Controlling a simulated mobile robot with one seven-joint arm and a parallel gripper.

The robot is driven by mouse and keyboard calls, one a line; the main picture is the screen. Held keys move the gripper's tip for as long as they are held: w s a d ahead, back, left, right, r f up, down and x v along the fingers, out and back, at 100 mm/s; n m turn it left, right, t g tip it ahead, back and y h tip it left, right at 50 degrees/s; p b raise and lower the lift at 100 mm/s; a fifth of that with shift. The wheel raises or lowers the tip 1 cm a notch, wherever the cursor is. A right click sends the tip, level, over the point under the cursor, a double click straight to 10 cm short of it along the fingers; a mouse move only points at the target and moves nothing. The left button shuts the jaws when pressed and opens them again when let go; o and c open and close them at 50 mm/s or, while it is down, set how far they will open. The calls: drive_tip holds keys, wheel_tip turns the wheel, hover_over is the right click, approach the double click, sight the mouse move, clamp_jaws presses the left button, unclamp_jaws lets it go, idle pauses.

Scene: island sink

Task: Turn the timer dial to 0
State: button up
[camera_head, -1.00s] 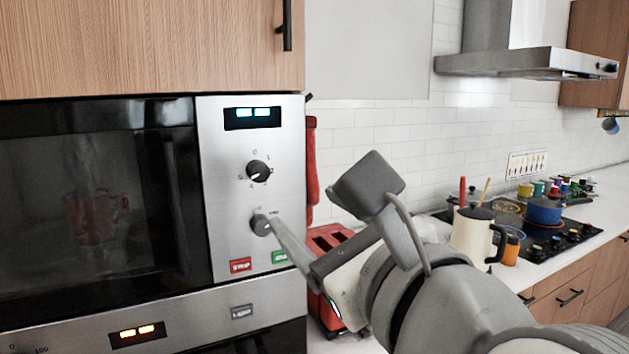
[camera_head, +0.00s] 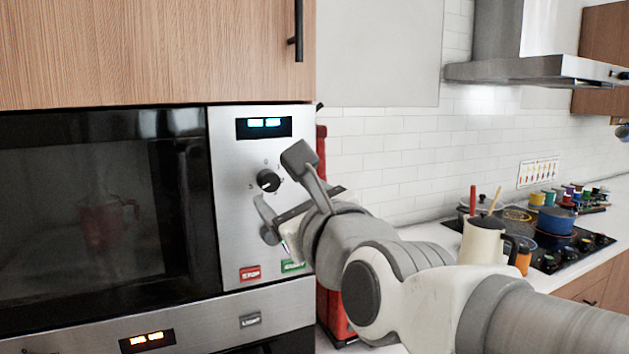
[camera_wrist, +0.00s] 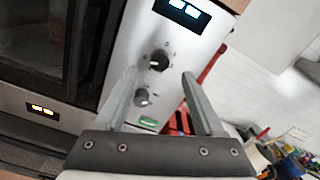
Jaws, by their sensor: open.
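The microwave's steel control panel carries two round knobs. The upper black dial (camera_head: 268,181) has digits printed around it and a pale pointer mark; it also shows in the wrist view (camera_wrist: 160,61). The lower grey knob (camera_head: 270,235) is partly hidden behind my gripper in the head view, and shows in the wrist view (camera_wrist: 141,98). My gripper (camera_head: 266,208) is in front of the panel, open and empty. In the wrist view its fingers (camera_wrist: 160,74) are spread, with the upper dial seen between the tips. Contact with either knob cannot be told.
A lit display (camera_head: 264,127) is above the dials. A red stop button (camera_head: 250,273) and green button (camera_head: 293,266) are below. A wooden cabinet (camera_head: 150,50) overhangs the microwave. A red appliance (camera_head: 335,315) stands right of it, and a cream jug (camera_head: 482,245) farther right.

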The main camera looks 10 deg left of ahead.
sight(270, 181)
drive_tip(key=shift+p+x, duration=0.35)
drive_tip(key=shift+x, duration=2.7)
drive_tip(key=shift+d, duration=0.1)
clamp_jaws()
